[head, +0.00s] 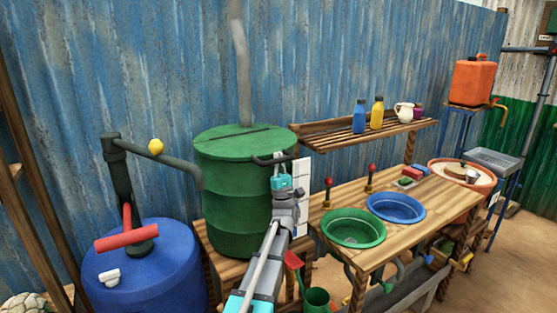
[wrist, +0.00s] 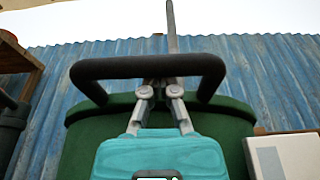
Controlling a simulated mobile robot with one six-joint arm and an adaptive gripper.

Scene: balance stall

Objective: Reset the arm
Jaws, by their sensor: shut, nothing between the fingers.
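My gripper (head: 279,163) is at the end of my raised arm, in front of the green drum (head: 240,205). In the wrist view the fingers (wrist: 160,84) draw together at their tips, shut with nothing seen between them. A dark handle bar (wrist: 150,67) on the drum crosses right by the fingertips; the same handle (head: 268,160) shows at the drum's upper right in the head view. I cannot tell whether the fingers touch it. The drum (wrist: 90,140) fills the space behind my gripper in the wrist view.
A wooden table with a green basin (head: 353,228) and a blue basin (head: 396,208) stands to the right. A blue barrel (head: 150,270) with a red-handled pump stands at left. A shelf (head: 340,138) holds bottles and a white jug. A white panel (head: 302,195) is close beside my gripper.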

